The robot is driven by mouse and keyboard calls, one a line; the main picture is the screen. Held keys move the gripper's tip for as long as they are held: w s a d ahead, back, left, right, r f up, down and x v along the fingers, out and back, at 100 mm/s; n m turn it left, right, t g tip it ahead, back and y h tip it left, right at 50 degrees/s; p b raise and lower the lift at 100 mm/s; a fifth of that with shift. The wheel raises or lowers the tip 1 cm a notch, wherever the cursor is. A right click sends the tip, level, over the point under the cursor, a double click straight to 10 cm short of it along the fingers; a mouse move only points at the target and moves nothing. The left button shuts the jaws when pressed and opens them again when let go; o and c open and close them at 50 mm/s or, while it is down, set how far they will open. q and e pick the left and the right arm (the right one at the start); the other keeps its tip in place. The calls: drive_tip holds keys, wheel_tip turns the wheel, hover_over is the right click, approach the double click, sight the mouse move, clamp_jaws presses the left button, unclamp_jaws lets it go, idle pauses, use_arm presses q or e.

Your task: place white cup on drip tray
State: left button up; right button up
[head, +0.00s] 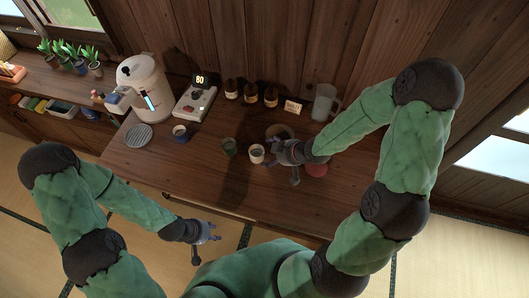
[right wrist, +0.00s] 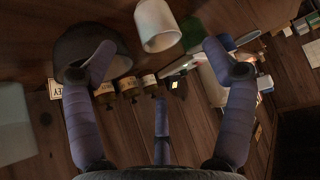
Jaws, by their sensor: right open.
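The white cup (head: 257,153) stands upright on the wooden table, just left of my right gripper (head: 273,163). In the right wrist view the white cup (right wrist: 158,28) shows at the top, ahead of the spread fingers of my right gripper (right wrist: 160,65). That gripper is open and empty, and I see no contact with the cup. A round grey ridged disc, apparently the drip tray (head: 139,135), lies at the table's left, below the white dispenser, with nothing on it. My left gripper (head: 207,243) looks open and empty, in front of the table's front edge.
A green cup (head: 230,147) stands close left of the white cup, and a blue cup (head: 180,132) further left. A dark bowl (right wrist: 90,50) is beside my right gripper. The white dispenser (head: 145,85), a scale (head: 195,101), bottles (head: 250,94) and a pitcher (head: 324,103) line the back.

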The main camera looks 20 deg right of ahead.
sight(253, 153)
drive_tip(key=b+x, duration=0.1)
drive_tip(key=x, duration=0.3)
drive_tip(key=shift+w+f+b, duration=0.25)
drive_tip(key=shift+b, duration=0.05)
drive_tip(key=shift+w+r+b+x, duration=0.2)
drive_tip(key=shift+b+x, duration=0.1)
drive_tip(key=shift+x, duration=1.15)
drive_tip(key=shift+w+r+b+x, duration=0.15)
drive_tip(key=shift+b+x, duration=0.15)
drive_tip(key=shift+x, duration=1.2)
drive_tip(key=shift+f, duration=0.1)
drive_tip(key=c, duration=1.3)
